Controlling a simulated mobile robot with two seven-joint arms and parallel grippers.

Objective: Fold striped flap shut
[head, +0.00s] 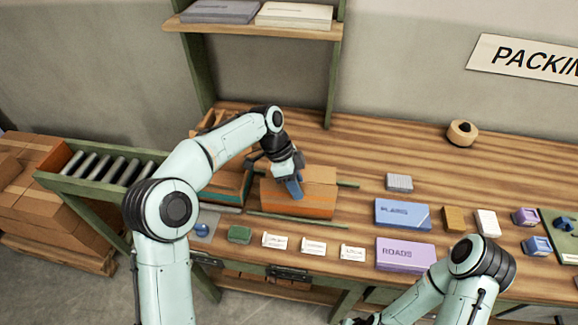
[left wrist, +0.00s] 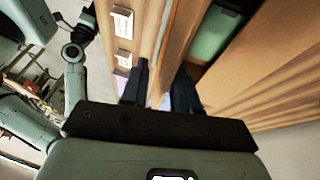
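A brown cardboard box (head: 318,178) sits on the workbench, its front side orange with faint horizontal bands (head: 298,207). I cannot clearly tell which panel is the striped flap. My left gripper (head: 292,187) points down over the box's top and front edge and covers part of it. In the left wrist view its two dark fingers (left wrist: 160,92) stand apart, with a gap between them; brown panels lie beyond. Whether they touch the box is unclear. My right gripper (head: 358,321) is at the bottom edge of the head view, mostly cut off.
White cards (head: 313,246), a green block (head: 240,234) and a purple ROADS box (head: 404,254) lie along the bench front. A blue box (head: 402,214) and a tape roll (head: 461,133) are further right. A roller conveyor (head: 112,168) is at left. The bench's back right is mostly clear.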

